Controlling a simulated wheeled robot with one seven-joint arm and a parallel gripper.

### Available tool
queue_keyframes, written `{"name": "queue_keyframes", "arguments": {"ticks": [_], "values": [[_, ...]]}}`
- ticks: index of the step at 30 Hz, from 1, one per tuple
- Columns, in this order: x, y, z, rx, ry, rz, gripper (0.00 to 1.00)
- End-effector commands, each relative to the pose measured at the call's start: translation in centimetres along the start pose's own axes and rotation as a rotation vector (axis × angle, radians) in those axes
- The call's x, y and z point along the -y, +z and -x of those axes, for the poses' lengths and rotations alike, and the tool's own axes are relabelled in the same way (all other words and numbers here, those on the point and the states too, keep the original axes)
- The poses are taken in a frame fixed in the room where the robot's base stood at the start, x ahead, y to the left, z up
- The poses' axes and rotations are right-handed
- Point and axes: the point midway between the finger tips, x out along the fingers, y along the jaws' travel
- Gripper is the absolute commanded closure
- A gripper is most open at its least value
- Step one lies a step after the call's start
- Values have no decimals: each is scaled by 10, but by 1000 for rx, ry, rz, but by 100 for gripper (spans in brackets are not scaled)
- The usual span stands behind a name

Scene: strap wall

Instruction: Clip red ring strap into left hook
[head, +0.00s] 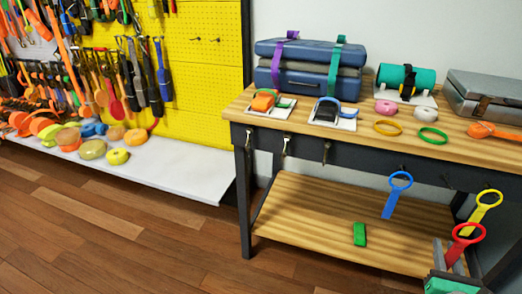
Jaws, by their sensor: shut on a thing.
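My gripper (450,256) is at the bottom right, shut on the red ring strap (468,234). The strap's round loop points up, and its lower end is hidden between the grey fingers. Two metal hooks hang from the bench's dark front rail: a left one (286,145) and one to its right (326,152). Both look empty. The gripper is well to the right of and nearer than both hooks. A blue ring strap (391,203) and a yellow ring strap (474,220) are below the rail's right half; their support is unclear.
The wooden bench top (350,140) holds blue cases (310,65), a teal roll (398,77) and a grey case (488,97). A green block (360,234) lies on the lower shelf (310,222). A strap-filled yellow pegboard (205,75) stands left. The floor before the bench is clear.

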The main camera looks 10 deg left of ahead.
Motion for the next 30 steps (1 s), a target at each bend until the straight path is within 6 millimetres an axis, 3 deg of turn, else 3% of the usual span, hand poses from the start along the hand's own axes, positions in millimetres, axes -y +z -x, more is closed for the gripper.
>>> {"name": "queue_keyframes", "arguments": {"ticks": [11,20,23,30], "values": [[-2,0,0,0,4,1,100],[-1,-33,6,-2,-39,-3,100],[4,-23,5,3,-68,3,100],[-15,2,-7,2,-24,4,100]]}}
